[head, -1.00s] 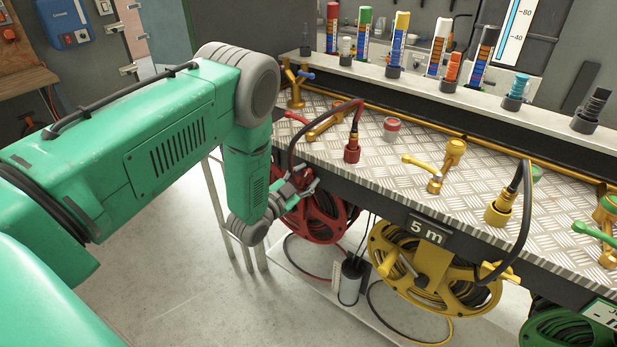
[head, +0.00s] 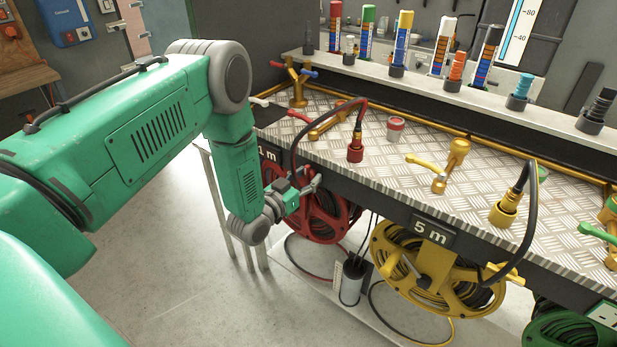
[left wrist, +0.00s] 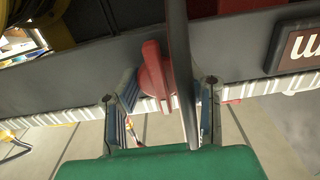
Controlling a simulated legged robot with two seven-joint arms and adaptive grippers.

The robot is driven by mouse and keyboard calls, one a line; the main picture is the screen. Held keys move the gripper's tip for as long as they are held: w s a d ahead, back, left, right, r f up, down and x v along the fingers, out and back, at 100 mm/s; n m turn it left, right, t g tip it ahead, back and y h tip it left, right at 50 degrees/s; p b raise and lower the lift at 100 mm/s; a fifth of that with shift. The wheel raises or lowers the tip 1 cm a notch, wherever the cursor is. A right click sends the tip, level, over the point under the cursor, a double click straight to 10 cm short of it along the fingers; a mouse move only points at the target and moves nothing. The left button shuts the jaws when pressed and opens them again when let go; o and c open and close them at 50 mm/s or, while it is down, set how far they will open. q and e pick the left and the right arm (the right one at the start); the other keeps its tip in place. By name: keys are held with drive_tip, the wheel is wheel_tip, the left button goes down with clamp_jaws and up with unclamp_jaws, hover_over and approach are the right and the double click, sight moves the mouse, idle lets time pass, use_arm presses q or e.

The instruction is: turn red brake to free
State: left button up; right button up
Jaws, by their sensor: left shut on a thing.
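The red brake (left wrist: 155,75) is a red knob on the dark front edge of the bench. In the left wrist view it stands between the two fingers of my left gripper (left wrist: 165,110). My left gripper is shut on it, though the picture leaves the finger contact unclear. In the head view the gripper (head: 308,187) is at the bench front by the red hose reel (head: 328,228), and I cannot make out the brake there. A dark hose (left wrist: 180,60) crosses the wrist view close beside the knob. My right gripper is not in view.
The red hose fitting (head: 356,148) stands on the checkered bench top (head: 395,165), its black hose looping over the front edge near my gripper. The yellow reel (head: 432,275) hangs to the right. A grey cylinder (head: 351,282) stands below. The floor at left is clear.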

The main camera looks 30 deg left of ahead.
use_arm(q)
drive_tip(key=shift+s+f, duration=0.2)
drive_tip(key=shift+f, duration=0.05)
drive_tip(key=o, duration=1.1)
drive_tip(key=shift+a+r, duration=0.1)
drive_tip(key=shift+o, duration=0.2)
drive_tip(key=shift+r, duration=0.1)
drive_tip(key=shift+w, duration=0.1)
drive_tip(key=s+a, duration=0.1)
drive_tip(key=s, duration=1.1)
